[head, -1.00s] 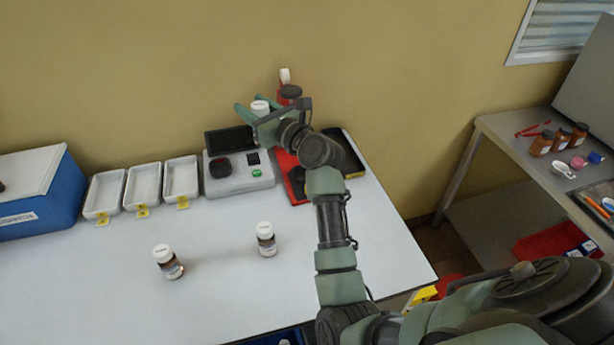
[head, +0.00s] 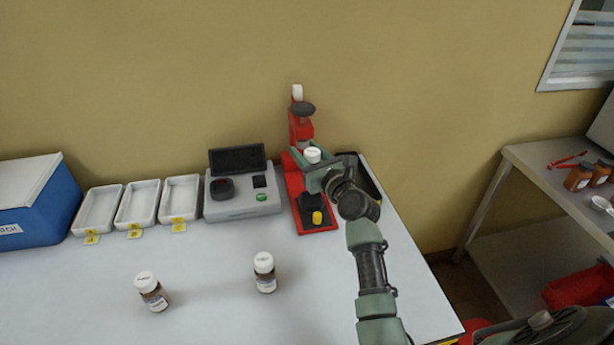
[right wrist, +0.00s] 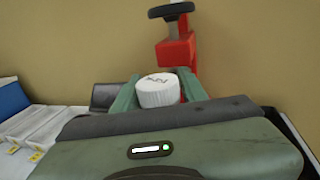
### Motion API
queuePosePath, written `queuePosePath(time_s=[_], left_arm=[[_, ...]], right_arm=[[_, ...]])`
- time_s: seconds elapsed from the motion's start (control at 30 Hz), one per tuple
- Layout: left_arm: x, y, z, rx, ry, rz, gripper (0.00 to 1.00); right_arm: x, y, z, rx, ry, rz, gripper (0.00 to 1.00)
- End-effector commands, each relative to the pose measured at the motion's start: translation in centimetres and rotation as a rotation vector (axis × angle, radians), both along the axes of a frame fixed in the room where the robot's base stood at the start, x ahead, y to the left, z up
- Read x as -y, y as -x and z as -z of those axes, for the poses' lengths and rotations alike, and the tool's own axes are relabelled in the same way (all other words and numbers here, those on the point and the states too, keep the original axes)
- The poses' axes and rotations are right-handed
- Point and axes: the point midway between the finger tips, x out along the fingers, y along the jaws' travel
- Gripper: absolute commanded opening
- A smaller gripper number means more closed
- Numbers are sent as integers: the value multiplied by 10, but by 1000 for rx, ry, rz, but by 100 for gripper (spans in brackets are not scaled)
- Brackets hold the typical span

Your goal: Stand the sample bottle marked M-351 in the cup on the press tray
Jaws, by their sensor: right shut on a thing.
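My right gripper (head: 312,165) is shut on a white-capped bottle (head: 313,155), held upright above the table, in front of the red press (head: 301,130) in the picture. In the right wrist view the white cap (right wrist: 158,91) sits between the fingers, with dark marks too small to read. The bottle's body is hidden behind the gripper. My left gripper is not in view.
Two more white-capped brown bottles (head: 151,291) (head: 265,272) stand on the white table. A grey device (head: 242,203) stands left of the press. White trays (head: 138,204) and a blue box (head: 40,205) line the back left. The table's front middle is clear.

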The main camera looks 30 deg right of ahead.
Motion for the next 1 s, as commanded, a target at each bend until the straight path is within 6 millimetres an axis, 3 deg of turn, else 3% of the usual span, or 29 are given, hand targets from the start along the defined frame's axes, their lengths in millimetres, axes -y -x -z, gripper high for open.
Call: queuePosePath(time_s=[0.03, 0.27, 0.5, 1.0], left_arm=[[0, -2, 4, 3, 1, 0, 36], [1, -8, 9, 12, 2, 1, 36], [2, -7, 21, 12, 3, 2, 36], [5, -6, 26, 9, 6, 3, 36]], right_arm=[[0, 0, 11, -2, 2, -1, 0], [0, 0, 32, 0, 1, -1, 0], [0, 0, 66, 0, 3, 0, 0], [0, 0, 74, 2, -1, 1, 0]])
